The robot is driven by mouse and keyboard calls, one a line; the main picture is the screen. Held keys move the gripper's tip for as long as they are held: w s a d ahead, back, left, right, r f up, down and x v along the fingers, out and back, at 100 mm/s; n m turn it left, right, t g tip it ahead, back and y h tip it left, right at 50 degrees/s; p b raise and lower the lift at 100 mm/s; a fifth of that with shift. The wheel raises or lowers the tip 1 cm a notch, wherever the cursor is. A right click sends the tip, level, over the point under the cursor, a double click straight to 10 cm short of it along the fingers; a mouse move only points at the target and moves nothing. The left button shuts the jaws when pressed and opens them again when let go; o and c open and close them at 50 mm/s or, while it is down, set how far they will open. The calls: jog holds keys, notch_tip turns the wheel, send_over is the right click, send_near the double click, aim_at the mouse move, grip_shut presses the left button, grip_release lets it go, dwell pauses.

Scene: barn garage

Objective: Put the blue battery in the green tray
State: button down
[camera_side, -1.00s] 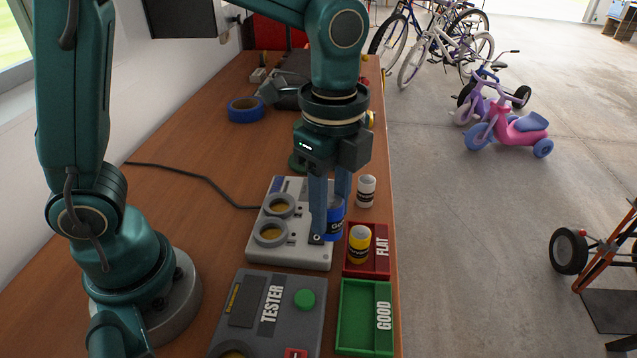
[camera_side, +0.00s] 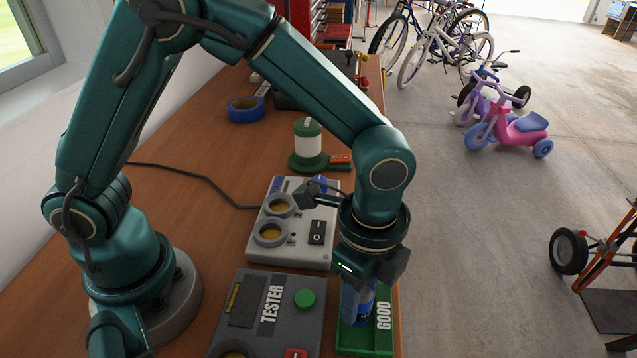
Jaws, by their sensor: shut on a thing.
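The blue battery (camera_side: 366,303) is in my gripper (camera_side: 358,318), which is shut on it. The battery is upright, in or just above the green tray (camera_side: 384,316) marked GOOD at the front right of the bench. I cannot tell whether its base touches the tray floor. My wrist hides the upper part of the battery and most of the fingers.
The grey tester (camera_side: 268,312) with a green button stands left of the green tray. A pale charger box (camera_side: 290,256) with round wells is behind it. My arm hides the red FLAT tray.

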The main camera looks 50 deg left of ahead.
jog(key=shift+c, duration=2.4)
grip_release()
jog(key=shift+f, duration=0.15)
notch_tip(320, 180, up, 11)
jog(key=shift+r, duration=0.1)
jog(key=s+a+r+n+t, duration=0.1)
jog(key=s+a+n+t, duration=0.1)
jog(key=a+n, duration=0.5)
jog(key=s+a+r+n+t, duration=0.1)
jog(key=s+a+n+t, duration=0.2)
jog(key=a+n, duration=0.5)
jog(key=shift+s+a+r+n+t, duration=0.15)
jog(key=shift+s+a+n+t, duration=0.2)
jog(key=shift+s, duration=0.5)
